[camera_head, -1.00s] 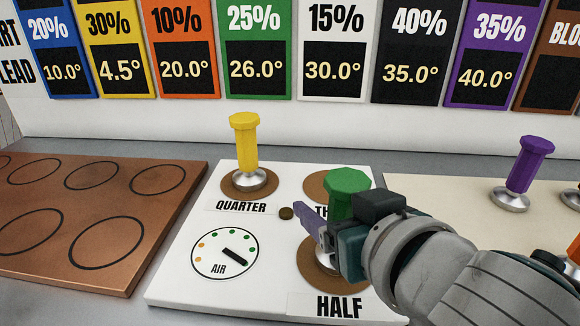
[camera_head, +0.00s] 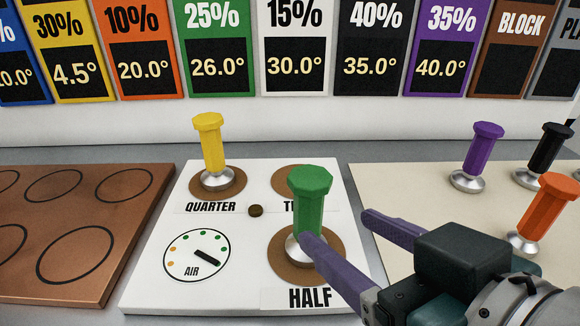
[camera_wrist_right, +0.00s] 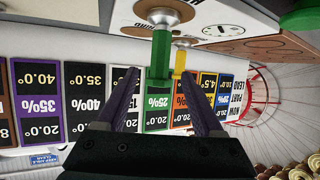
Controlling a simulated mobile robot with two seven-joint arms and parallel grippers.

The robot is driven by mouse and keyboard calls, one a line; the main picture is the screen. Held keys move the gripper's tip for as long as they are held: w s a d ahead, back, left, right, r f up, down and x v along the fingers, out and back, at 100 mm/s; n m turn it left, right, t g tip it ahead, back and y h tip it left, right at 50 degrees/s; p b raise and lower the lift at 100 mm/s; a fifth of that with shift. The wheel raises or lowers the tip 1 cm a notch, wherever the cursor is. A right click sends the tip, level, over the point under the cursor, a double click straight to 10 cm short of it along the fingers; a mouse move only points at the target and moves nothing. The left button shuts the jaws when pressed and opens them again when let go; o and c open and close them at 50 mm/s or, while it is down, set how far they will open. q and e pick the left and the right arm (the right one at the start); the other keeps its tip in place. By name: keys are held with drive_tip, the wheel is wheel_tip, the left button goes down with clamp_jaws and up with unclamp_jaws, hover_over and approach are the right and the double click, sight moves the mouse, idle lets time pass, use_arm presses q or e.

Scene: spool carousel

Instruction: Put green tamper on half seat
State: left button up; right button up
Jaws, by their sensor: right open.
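The green tamper (camera_head: 310,200) stands upright with its silver base on the brown round half seat (camera_head: 332,270), above the HALF label. It also shows in the right wrist view (camera_wrist_right: 160,55), beyond the fingers. My right gripper (camera_head: 335,232) is open, its purple fingers apart, to the right of and in front of the tamper. In the right wrist view the fingers (camera_wrist_right: 164,78) are spread with the green handle in line between them, and they do not visibly touch it. My left gripper is not in view.
A yellow tamper (camera_head: 211,145) stands on the quarter seat of the white board (camera_head: 150,290). The seat behind the green tamper is empty. Purple (camera_head: 481,150), black (camera_head: 545,148) and orange (camera_head: 545,208) tampers stand on the cream board at right. A copper board (camera_head: 125,185) lies at left.

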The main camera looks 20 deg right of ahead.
drive_tip(key=s+d+f+g, duration=0.1)
drive_tip(key=s+d+f+g+h, duration=0.1)
drive_tip(key=d, duration=0.1)
drive_tip(key=s+d+f+m+g+h, duration=0.1)
drive_tip(key=d+f+g, duration=0.1)
drive_tip(key=shift+s, duration=0.35)
drive_tip(key=s+f+g, duration=0.1)
drive_tip(key=s+g, duration=0.1)
drive_tip(key=s, duration=0.1)
drive_tip(key=s+f+n+g, duration=0.1)
drive_tip(key=s+g, duration=0.1)
drive_tip(key=s, duration=0.1)
drive_tip(key=s+f+g, duration=0.1)
drive_tip(key=s, duration=0.2)
drive_tip(key=shift+d+f+n+g+y, duration=0.25)
drive_tip(key=shift+d+n+g+y, duration=0.05)
drive_tip(key=shift+d+g, duration=0.1)
idle(0.5)
